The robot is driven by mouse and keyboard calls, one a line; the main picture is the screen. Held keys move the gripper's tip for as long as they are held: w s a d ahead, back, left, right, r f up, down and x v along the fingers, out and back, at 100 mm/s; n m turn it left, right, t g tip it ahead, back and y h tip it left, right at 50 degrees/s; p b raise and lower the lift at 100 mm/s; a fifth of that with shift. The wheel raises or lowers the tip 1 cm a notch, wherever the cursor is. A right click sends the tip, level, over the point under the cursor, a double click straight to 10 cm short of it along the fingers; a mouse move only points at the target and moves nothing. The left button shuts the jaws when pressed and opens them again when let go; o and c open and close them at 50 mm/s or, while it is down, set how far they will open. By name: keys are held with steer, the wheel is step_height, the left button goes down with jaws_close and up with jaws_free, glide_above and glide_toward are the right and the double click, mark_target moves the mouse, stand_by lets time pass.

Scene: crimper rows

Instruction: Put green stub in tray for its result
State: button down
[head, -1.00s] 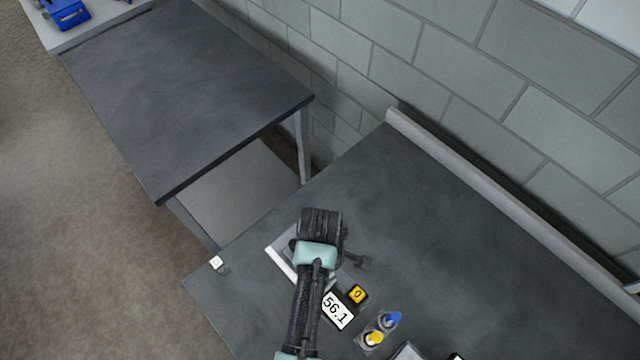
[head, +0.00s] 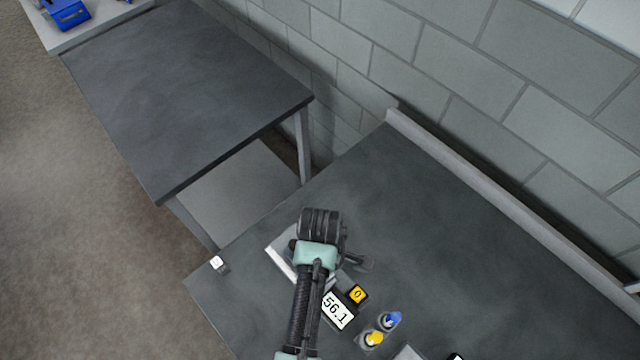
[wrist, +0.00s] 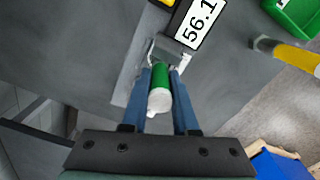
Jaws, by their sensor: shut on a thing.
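The green stub (wrist: 161,80), with a white end (wrist: 159,101) toward the camera, is between the blue fingers of my gripper (wrist: 161,72) in the wrist view. My gripper is shut on it. The stub's far end is close to a pale metal fixture in front of the display reading 56.1 (wrist: 200,22); I cannot tell whether they touch. The display also shows in the head view (head: 338,310), where my arm hides the stub and fingers. A green tray (wrist: 298,14) is partly in the wrist view's upper right corner.
A yellow button marked 0 (head: 357,294) is beside the display. A blue knob (head: 391,320) and a yellow knob (head: 374,338) stand close by. A small white block (head: 217,263) is at the table edge. A blue container (wrist: 275,164) is lower right. The table toward the wall is clear.

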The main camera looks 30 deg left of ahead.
steer(key=shift+a, duration=0.1)
stand_by(0.3)
steer(key=shift+w+a, duration=0.2)
steer(key=shift+a, duration=0.15)
step_height(320, 180, up, 8)
steer(key=p, duration=0.7)
steer(key=shift+p, duration=0.3)
steer(key=shift+d, duration=0.1)
stand_by(0.5)
